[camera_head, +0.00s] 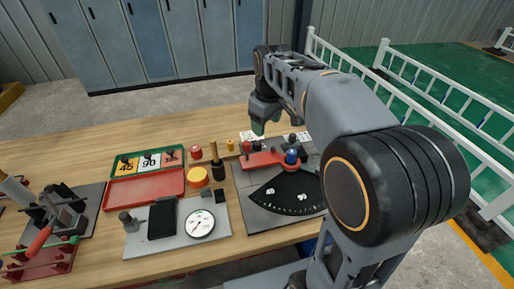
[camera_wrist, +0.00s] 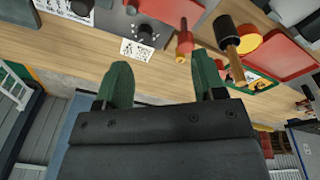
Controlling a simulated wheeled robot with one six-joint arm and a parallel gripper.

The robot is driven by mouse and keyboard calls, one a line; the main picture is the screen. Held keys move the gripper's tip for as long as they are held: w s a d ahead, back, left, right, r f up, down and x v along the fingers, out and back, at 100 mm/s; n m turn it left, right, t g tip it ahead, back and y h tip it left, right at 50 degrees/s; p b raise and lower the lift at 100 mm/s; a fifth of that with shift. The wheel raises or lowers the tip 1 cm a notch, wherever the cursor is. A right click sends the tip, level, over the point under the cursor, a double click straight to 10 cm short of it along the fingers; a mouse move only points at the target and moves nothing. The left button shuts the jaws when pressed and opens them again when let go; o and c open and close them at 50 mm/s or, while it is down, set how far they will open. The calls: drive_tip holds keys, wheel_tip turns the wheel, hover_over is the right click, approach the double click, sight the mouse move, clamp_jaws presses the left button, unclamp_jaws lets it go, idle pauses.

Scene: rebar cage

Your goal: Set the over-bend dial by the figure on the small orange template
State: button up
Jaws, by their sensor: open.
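An orange-yellow template (camera_head: 126,166) marked 45 sits at the left of a green rack (camera_head: 117,159), beside a white one marked 90 and a red one. In the wrist view, a dark round knob (camera_wrist: 146,33) with white marks around it looks like the over-bend dial; its setting is too small to read. My gripper (camera_head: 259,127) is open and empty above the back of the bench. Its green fingertips (camera_wrist: 163,80) also show in the wrist view, apart from the knob and a printed card (camera_wrist: 137,50).
A bending plate with a black angle scale (camera_head: 287,193) stands near my arm. A red tray (camera_head: 145,187), a round white gauge (camera_head: 201,224), a yellow cylinder (camera_head: 197,177) and a dark-handled tool (camera_head: 216,161) occupy the bench. Bare wood lies along the back.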

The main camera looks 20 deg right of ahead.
sight(257, 142)
drive_tip(key=w+f+n+g+b, duration=0.25)
drive_tip(key=w+f+n, duration=0.2)
drive_tip(key=w, duration=0.65)
drive_tip(key=shift+n+t, duration=0.35)
drive_tip(key=shift+t, duration=0.1)
wheel_tip(257, 142, down, 13)
drive_tip(key=shift+s+d+f+b, duration=0.1)
drive_tip(key=shift+s+d+b, duration=0.05)
drive_tip(key=shift+b, duration=1.05)
drive_tip(key=c, duration=0.9)
